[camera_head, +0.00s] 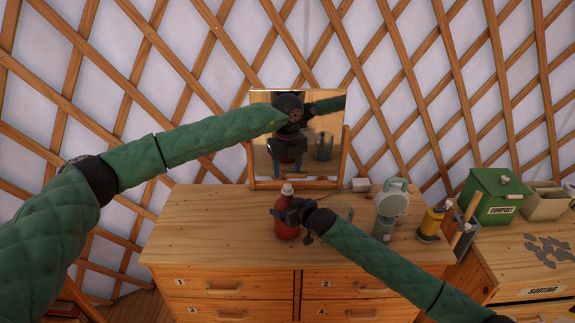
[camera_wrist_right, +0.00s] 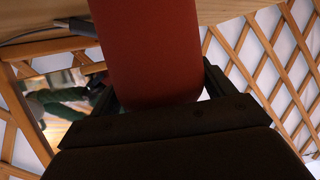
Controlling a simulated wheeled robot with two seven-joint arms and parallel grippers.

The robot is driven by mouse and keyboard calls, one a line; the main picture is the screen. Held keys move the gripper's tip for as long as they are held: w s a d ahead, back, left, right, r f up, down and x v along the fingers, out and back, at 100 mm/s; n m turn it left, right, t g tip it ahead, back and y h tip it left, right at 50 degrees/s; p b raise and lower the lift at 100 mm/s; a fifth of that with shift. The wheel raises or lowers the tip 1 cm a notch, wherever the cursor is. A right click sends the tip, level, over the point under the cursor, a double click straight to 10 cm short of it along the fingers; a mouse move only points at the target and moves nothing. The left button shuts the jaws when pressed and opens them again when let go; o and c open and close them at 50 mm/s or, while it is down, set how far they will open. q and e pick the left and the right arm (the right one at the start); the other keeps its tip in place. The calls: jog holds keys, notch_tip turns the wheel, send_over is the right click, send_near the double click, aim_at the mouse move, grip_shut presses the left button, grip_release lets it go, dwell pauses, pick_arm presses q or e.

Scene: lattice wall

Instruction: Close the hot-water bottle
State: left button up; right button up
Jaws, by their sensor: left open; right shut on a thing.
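The hot-water bottle (camera_head: 287,227) is red and stands upright on the wooden dresser top. A pale stopper-like tip (camera_head: 287,189) shows at its top; I cannot tell whether it is separate or seated. My right gripper (camera_head: 291,214) comes from the right and is shut on the bottle's body. In the right wrist view the red bottle (camera_wrist_right: 148,55) fills the space between the fingers (camera_wrist_right: 160,88). My left gripper (camera_head: 287,168) points down above the bottle, in front of the mirror, with its jaws open and apart from the tip. The mirror behind blurs its outline.
The mirror (camera_head: 338,160) stands at the dresser's back. Right of the bottle are a pale green device (camera_head: 391,205) and a yellow container (camera_head: 431,223). A green compost box (camera_head: 492,196) stands farther right. The dresser top (camera_head: 200,220) is clear on the left.

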aim_at(287, 186)
pick_arm(q)
notch_tip(287, 186, down, 7)
jog(key=shift+r, duration=0.1)
dwell(0.3)
jog(key=c, duration=1)
jog(key=shift+c, duration=0.2)
